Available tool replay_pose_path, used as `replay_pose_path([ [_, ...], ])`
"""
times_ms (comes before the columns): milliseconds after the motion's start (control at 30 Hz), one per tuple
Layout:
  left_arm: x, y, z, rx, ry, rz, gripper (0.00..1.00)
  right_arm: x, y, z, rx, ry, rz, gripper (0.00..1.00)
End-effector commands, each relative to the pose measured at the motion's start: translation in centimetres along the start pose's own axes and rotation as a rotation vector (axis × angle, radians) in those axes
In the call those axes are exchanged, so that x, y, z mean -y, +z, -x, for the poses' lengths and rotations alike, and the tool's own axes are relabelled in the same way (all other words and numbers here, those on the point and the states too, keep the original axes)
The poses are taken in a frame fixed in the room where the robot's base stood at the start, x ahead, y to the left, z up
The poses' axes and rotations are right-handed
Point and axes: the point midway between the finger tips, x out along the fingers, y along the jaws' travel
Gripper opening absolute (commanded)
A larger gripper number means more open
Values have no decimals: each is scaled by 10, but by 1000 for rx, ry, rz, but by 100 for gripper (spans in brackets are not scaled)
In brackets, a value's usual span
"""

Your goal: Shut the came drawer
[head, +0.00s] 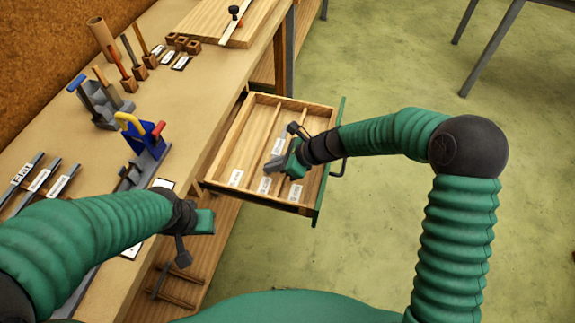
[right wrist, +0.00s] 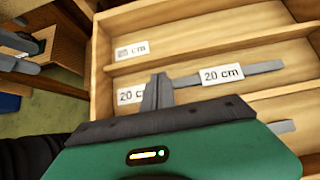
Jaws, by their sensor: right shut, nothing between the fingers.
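The came drawer (head: 318,190) stands pulled out from the workbench, in the middle of the head view. It is a wooden tray with dividers, a green front and a dark handle (head: 342,167) on its outer side. Grey came strips (right wrist: 255,73) with white labels, some reading 20 cm, lie in its compartments. My right gripper (head: 274,167) is over the drawer's inside, shut and empty; its grey fingertips (right wrist: 157,93) show above the compartments in the right wrist view. I cannot tell whether they touch anything. My left gripper (head: 206,222) is left of the drawer, near the bench edge; its fingers are unclear.
The workbench (head: 85,145) runs along the left with tools in wooden blocks, a grey rack (head: 100,103) and labelled strips (head: 40,180). A lower shelf (head: 222,235) lies under the drawer. The green floor right of the drawer is clear; table legs (head: 490,50) stand at the top right.

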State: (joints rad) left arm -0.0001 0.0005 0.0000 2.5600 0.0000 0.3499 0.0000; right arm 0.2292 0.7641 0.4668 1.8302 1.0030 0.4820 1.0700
Motion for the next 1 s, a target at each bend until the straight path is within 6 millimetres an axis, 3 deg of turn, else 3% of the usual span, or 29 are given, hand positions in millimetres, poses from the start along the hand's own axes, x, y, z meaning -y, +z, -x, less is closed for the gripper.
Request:
replay_pose_path([
  [200,0,0,0,-1,0,0,36,1,13,-14,-2,-1,-2,0],
  [600,0,-1,4,0,0,0,36,1,19,-16,-1,1,-2,0],
  [767,0,-6,24,0,0,0,36,0,46,-36,0,4,0,0],
  [1000,0,-14,58,-1,0,0,36,-5,95,-86,-1,5,0,0],
])
